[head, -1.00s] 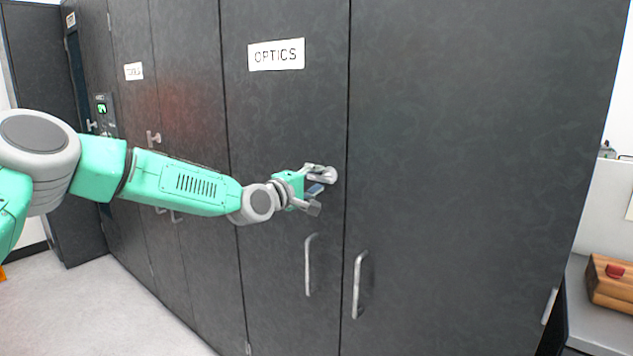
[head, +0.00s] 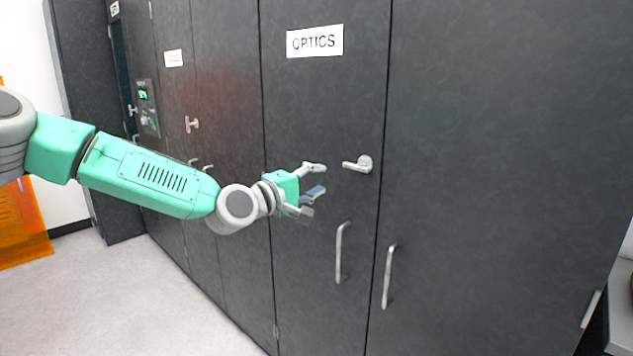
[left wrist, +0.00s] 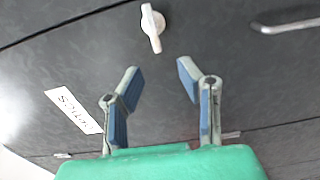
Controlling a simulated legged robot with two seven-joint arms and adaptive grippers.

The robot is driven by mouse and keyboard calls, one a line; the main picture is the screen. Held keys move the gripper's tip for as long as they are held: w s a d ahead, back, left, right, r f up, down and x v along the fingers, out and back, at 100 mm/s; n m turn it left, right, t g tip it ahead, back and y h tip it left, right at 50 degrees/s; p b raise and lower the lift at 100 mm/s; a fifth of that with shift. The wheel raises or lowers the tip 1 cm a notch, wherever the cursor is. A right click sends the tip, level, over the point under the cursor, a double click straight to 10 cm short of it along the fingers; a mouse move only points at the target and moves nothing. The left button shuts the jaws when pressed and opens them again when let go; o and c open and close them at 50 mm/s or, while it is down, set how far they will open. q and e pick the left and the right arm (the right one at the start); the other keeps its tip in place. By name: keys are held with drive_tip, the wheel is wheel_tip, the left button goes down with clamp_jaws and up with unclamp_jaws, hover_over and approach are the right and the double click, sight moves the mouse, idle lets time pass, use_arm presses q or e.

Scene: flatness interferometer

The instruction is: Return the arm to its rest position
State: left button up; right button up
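My left arm (head: 150,180) reaches in from the left of the head view, in front of the dark cabinet door labelled OPTICS (head: 315,41). My left gripper (head: 318,182) is open and empty, with its fingers spread, to the left of the door's lever handle (head: 360,164) and apart from it. In the left wrist view the two blue-padded fingers (left wrist: 158,88) stand wide apart with nothing between them. The lever handle (left wrist: 152,27) shows beyond them. The cabinet doors look closed. My right gripper is not in view.
Long bar handles (head: 341,252) and (head: 389,276) stick out below the lever. A control panel with a green display (head: 147,108) is on the far left cabinet. An orange panel (head: 22,225) stands at the left. Pale floor (head: 130,300) is clear. A grey bench edge (head: 621,300) shows at right.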

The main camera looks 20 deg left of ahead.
use_arm(q)
drive_tip(key=shift+d, duration=0.1)
idle(0.3)
drive_tip(key=s+d+f+m+g, duration=0.25)
drive_tip(key=s+f, duration=0.35)
drive_tip(key=f, duration=0.4)
drive_tip(key=s+d+f+m+g+b, duration=0.1)
drive_tip(key=s+d+f+m+g, duration=0.2)
drive_tip(key=s+f, duration=0.5)
drive_tip(key=s+d+f+m+g, duration=0.1)
drive_tip(key=s+d+f+g, duration=0.25)
drive_tip(key=f, duration=0.85)
drive_tip(key=s+a+f+m+g+y, duration=0.1)
drive_tip(key=s+f+m+g+y, duration=0.1)
drive_tip(key=s+f, duration=0.45)
drive_tip(key=s+a+f+m+g+y, duration=0.15)
drive_tip(key=s+f, duration=0.25)
drive_tip(key=s, duration=0.5)
drive_tip(key=s+a+f+m+g+y, duration=0.1)
drive_tip(key=s+a+f+m+g, duration=0.1)
drive_tip(key=s, duration=0.5)
drive_tip(key=s+a+f+m+g+y+b, duration=0.1)
drive_tip(key=s+a+m+g, duration=0.1)
drive_tip(key=s+a, duration=0.2)
drive_tip(key=s, duration=0.3)
drive_tip(key=shift+a+f+y, duration=0.25)
drive_tip(key=shift+f+y, duration=0.1)
drive_tip(key=shift+w, duration=0.15)
